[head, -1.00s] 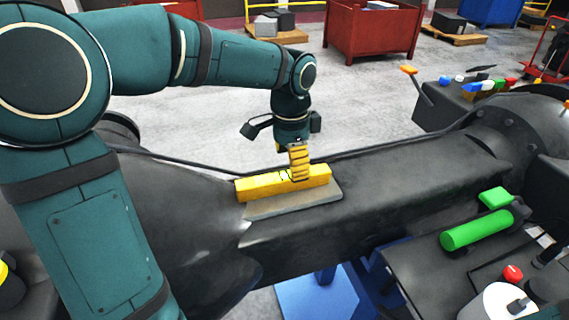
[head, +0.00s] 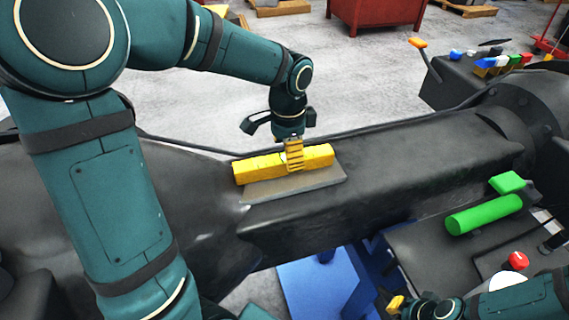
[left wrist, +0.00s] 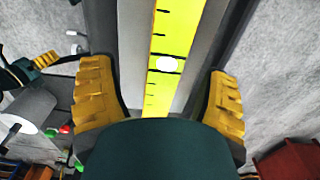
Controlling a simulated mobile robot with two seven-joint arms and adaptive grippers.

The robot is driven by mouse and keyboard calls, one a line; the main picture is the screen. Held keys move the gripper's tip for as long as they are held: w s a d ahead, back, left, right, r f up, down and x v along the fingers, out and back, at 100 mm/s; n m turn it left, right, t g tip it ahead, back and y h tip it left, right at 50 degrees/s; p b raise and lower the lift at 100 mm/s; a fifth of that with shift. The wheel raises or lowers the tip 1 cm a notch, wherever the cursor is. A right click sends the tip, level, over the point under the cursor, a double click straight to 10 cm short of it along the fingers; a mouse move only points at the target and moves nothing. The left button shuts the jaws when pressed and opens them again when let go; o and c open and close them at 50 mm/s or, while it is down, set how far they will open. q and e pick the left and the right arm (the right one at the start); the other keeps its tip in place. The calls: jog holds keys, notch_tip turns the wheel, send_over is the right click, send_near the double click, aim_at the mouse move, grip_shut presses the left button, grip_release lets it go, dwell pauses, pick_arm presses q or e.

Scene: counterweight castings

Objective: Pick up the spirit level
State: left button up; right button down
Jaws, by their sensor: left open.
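The spirit level (head: 257,169) is a yellow bar lying on a flat grey plate (head: 300,184) on top of the large dark beam. My left gripper (head: 293,158) points down over its middle, with a yellow finger in front of the bar. In the left wrist view the level (left wrist: 173,40) is yellow-green with black marks and a white round spot. It runs between the open, well-separated fingers of my left gripper (left wrist: 160,80), with gaps on both sides. My right gripper (head: 396,304) is at the lower right of the head view, away from the level; its opening is unclear.
The dark beam (head: 400,165) spans the view. A green cylinder (head: 484,214) and a red button (head: 518,261) are on the right. A blue stand (head: 318,285) is below the beam. A red bin (head: 375,14) stands on the open floor behind.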

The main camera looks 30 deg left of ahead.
aim_at(285, 166)
pick_arm(q)
jog(key=f, duration=0.3)
jog(key=a+f, duration=0.1)
jog(key=f, duration=0.1)
jog(key=shift+f, duration=0.15)
jog(key=shift+d, duration=0.1)
grip_shut()
